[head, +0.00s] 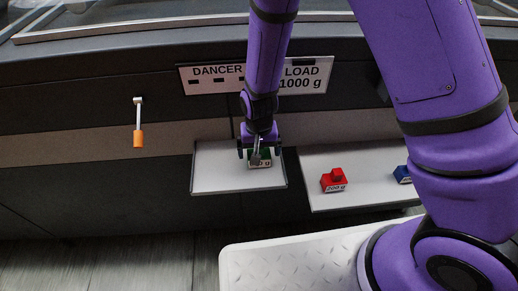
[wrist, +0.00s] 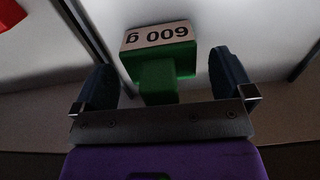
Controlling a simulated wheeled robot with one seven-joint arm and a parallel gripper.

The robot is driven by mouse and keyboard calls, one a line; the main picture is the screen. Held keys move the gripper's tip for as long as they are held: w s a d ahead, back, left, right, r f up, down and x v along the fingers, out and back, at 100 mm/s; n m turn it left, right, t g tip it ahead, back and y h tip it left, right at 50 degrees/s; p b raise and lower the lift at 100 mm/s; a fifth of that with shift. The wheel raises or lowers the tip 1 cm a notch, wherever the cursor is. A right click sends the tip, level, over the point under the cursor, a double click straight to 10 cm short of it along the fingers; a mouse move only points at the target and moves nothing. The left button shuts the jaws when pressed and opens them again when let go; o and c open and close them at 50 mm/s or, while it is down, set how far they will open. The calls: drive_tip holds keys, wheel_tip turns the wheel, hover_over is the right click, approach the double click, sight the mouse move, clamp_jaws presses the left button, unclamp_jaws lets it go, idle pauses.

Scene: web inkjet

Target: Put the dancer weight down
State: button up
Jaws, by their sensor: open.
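A green weight (head: 265,162) with a white "600 g" label sits on the left white tray (head: 215,178), under my gripper (head: 259,149). In the wrist view the green weight (wrist: 158,67) stands between my two dark fingers, with a visible gap on each side. My gripper is open and still around the weight's upper part. In the head view the gripper hides much of the weight.
A right-hand tray (head: 370,186) holds a red weight (head: 334,181) and a blue weight (head: 402,174), partly hidden by my arm. A "DANCER LOAD 1000 g" sign (head: 315,72) is on the panel. An orange-handled lever (head: 139,138) hangs at left.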

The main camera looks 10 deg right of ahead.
drive_tip(key=shift+r, duration=0.1)
drive_tip(key=d+r+y, duration=0.1)
drive_tip(key=d+r, duration=0.2)
drive_tip(key=r, duration=0.7)
drive_tip(key=d+r, duration=0.2)
drive_tip(key=r, duration=0.9)
drive_tip(key=s+d+r+t, duration=0.2)
drive_tip(key=s+d+r, duration=0.2)
drive_tip(key=d+r, duration=0.45)
drive_tip(key=s+d+r+t, duration=0.1)
drive_tip(key=s+d+r, duration=0.4)
drive_tip(key=s, duration=0.2)
drive_tip(key=s+d+r+t+h, duration=0.1)
drive_tip(key=s+d+r+t, duration=0.1)
drive_tip(key=s+d+r, duration=0.3)
drive_tip(key=s, duration=0.2)
drive_tip(key=shift+s, duration=0.35)
